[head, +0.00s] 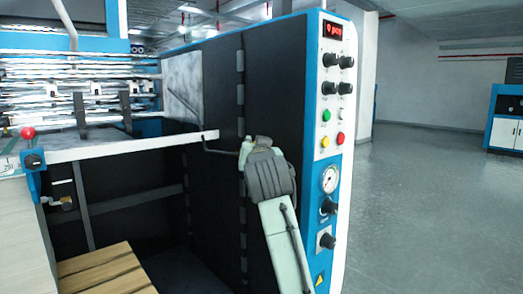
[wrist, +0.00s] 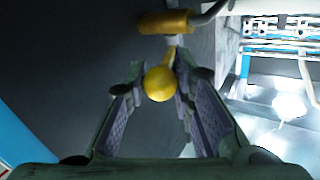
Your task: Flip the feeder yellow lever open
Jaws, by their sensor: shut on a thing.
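The feeder's yellow lever shows in the wrist view as a round yellow knob (wrist: 159,84) on a short stem. The stem joins a brass-yellow valve body (wrist: 165,22) above it. My gripper (wrist: 157,92) has its two padded fingers on either side of the knob and is shut on it. In the head view my gripper (head: 246,150) is against the black side panel, beside the end of the white feeder rail. The lever is hidden behind my gripper and arm there.
The black machine panel (head: 275,90) stands close behind my gripper. A blue-edged control panel (head: 336,105) with knobs, buttons and a gauge is right of my arm. The white rail (head: 140,147) and wooden pallet (head: 105,272) are left. Open floor (head: 440,190) lies far right.

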